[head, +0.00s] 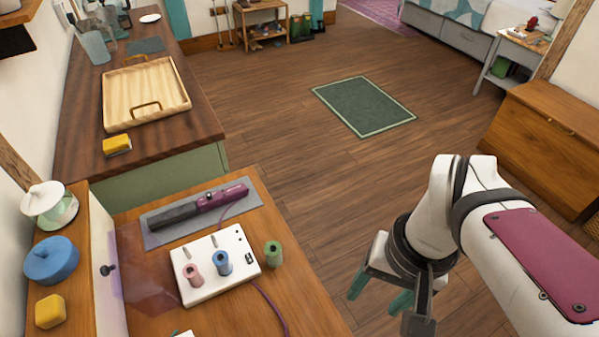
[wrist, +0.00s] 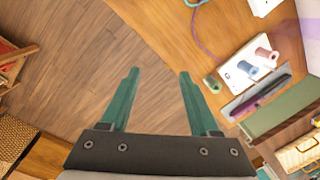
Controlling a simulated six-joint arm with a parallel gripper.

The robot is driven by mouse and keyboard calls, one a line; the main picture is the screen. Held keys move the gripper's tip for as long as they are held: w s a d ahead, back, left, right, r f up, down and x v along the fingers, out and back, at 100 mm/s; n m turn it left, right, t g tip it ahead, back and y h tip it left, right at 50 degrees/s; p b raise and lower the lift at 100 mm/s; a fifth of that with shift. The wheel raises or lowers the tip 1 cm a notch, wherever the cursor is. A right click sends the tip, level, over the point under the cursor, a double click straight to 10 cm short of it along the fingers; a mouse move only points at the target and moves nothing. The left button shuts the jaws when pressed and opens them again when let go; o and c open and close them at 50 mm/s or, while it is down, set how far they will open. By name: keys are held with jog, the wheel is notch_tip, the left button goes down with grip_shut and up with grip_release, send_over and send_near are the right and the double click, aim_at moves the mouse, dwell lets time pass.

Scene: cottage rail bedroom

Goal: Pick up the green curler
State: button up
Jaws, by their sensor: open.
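The green curler (head: 273,253) stands on the wooden table, just right of the white box (head: 240,277) and apart from it. It also shows small in the wrist view (wrist: 212,84), right of my fingers. A pink curler (head: 193,275) and a blue curler (head: 222,263) stand on the white box. My gripper (head: 378,298) is open and empty, with teal fingers. It is over the floor side of the table edge, right of the green curler in the head view. In the wrist view my gripper (wrist: 159,72) has wood floor between its fingers.
A purple and black hair iron (head: 205,206) lies on a grey mat (head: 160,239) behind the white box. A purple cord (head: 273,308) runs past the green curler.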

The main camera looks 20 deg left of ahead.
jog(key=w+a+n, duration=0.5)
jog(key=w+a, duration=0.1)
jog(key=n+h, duration=0.1)
jog(key=n, duration=0.7)
send_over(273, 250)
jog(key=s, duration=0.1)
notch_tip(273, 250, down, 6)
notch_tip(273, 250, down, 16)
jog(key=shift+w+d+f, duration=0.1)
jog(key=shift+w+d, duration=0.05)
grip_shut()
